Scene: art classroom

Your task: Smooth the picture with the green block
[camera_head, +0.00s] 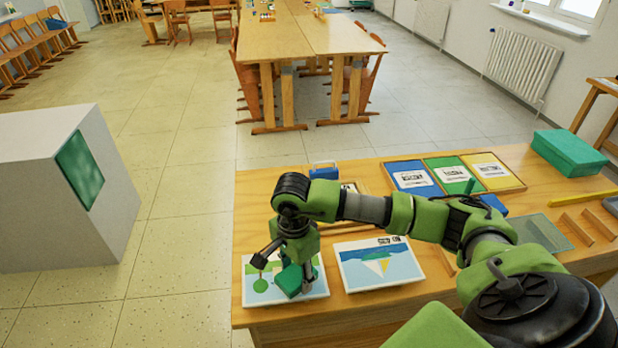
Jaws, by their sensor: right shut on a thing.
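The green block (289,281) is between the fingers of my right gripper (285,268), at the front left of the wooden table. The gripper points down and is shut on the block. Block and gripper are over a picture (316,285) with a green tree shape, and they cover part of it. I cannot tell whether the block touches the picture. A second picture (378,280), with a sailing boat on blue, lies just to the right. My left gripper is not in view.
Blue, green and yellow trays (413,191) with labels lie at the table's back. A green box (568,152) stands at the back right. A blue item (323,170) stands behind my right arm. Wooden strips (577,228) and a green sheet (541,232) lie on the right. The table's left edge is close to the tree picture.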

